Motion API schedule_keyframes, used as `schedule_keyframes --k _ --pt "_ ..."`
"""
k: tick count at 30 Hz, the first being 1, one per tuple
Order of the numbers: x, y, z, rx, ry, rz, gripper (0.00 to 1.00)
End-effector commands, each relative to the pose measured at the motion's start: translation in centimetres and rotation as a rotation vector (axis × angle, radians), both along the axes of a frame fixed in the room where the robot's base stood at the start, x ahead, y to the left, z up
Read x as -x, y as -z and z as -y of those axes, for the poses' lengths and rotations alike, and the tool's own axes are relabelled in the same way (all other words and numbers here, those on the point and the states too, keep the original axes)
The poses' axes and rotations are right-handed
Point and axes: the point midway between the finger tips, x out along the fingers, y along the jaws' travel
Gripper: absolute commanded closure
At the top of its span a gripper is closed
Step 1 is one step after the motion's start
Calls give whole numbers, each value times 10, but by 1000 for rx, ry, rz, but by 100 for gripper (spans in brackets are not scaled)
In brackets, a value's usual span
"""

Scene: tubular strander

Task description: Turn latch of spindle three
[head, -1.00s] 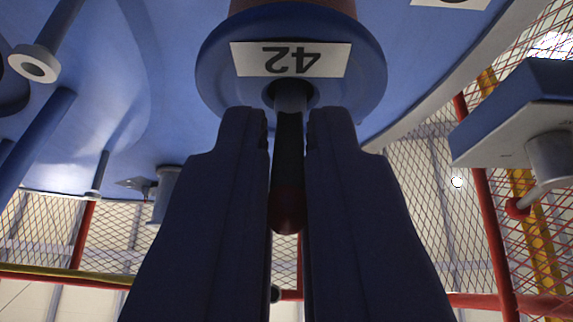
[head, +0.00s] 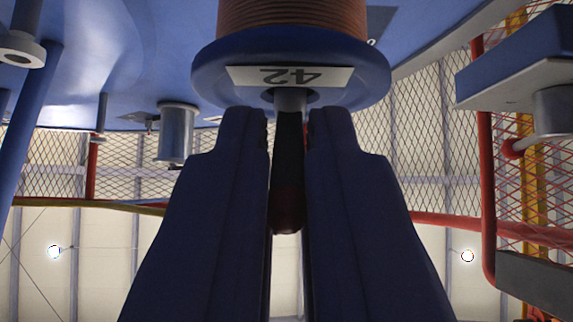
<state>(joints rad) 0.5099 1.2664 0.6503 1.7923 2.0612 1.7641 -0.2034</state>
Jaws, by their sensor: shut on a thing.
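The latch (head: 287,165) is a dark, slim lever with a dark red rounded end, seen in the middle of the head view. It joins a short grey shaft (head: 290,100) at the centre of a blue round flange (head: 213,85). A white label reading 42, upside down, is on the flange. My gripper (head: 287,117) has its two dark blue fingers on either side of the latch and is shut on it. The fingers hide the latch's sides. No marking for spindle three can be made out.
A reel wound with copper-coloured wire (head: 292,17) sits above the flange. A blue block (head: 515,60) on a grey cylinder is at the right. Red posts (head: 487,180) and mesh fencing stand behind. A blue rod (head: 38,120) is at the left.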

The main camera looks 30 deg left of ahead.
Motion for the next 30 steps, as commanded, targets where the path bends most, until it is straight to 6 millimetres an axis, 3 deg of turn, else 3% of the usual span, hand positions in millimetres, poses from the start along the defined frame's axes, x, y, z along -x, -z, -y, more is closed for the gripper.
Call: schedule_keyframes --k 2,3,6,23,28,30 --pt "0 1 0 1 1 -3 100" --pt "0 1 0 1 1 -3 83" --pt "0 1 0 1 1 -3 62" --pt "2 3 2 1 0 -3 62" --pt "19 20 15 -2 2 -8 62" --pt "34 18 27 1 3 -7 62"
